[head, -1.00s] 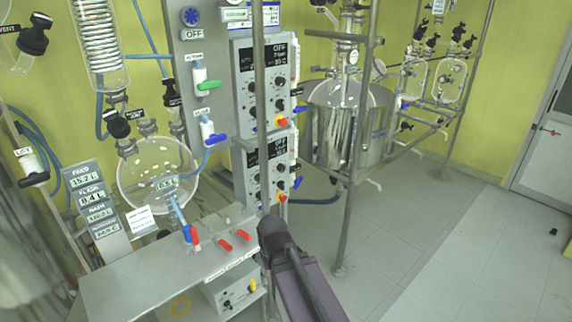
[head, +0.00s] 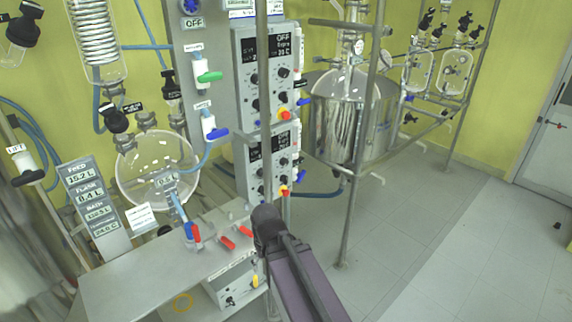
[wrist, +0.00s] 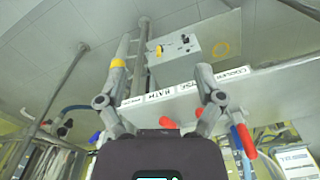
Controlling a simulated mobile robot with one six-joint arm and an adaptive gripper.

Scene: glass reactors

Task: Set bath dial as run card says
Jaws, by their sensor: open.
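A label on that edge reads BATH (wrist: 158,96).
Red levers (head: 228,243) and a blue-and-red valve handle (head: 192,232) are on the bench top (head: 130,278). A readout sign (head: 90,205) stands at left. Two control cabinets (head: 268,75) and a metal pole (head: 362,140) stand behind.

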